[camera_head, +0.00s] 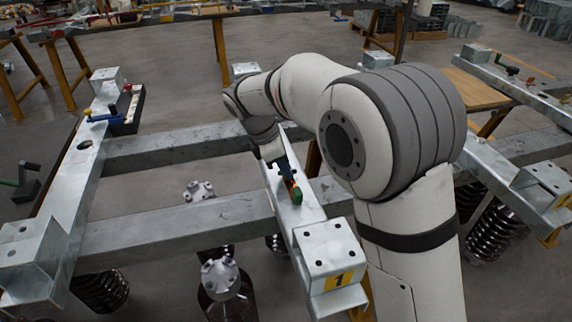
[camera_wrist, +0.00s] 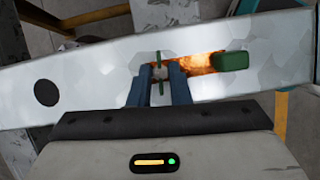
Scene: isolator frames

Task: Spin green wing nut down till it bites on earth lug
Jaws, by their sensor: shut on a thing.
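My gripper (camera_wrist: 161,70) is shut on the green wing nut (camera_wrist: 160,88). Its two blue fingers stand on either side of the nut, and thin green parts of it show between and just beyond the fingertips. The earth lug (camera_wrist: 202,64) is a copper-orange strip flat on the galvanised beam, running right from the fingers to a green end piece (camera_wrist: 232,61). In the head view my gripper (camera_head: 288,178) reaches down to the beam, with the green end piece (camera_head: 296,195) beside it. The fingers hide much of the nut, and I cannot see whether it touches the lug.
The galvanised beam (camera_wrist: 100,80) has a dark round hole at left. In the head view, a bracket labelled 1 (camera_head: 330,250) stands at its near end.

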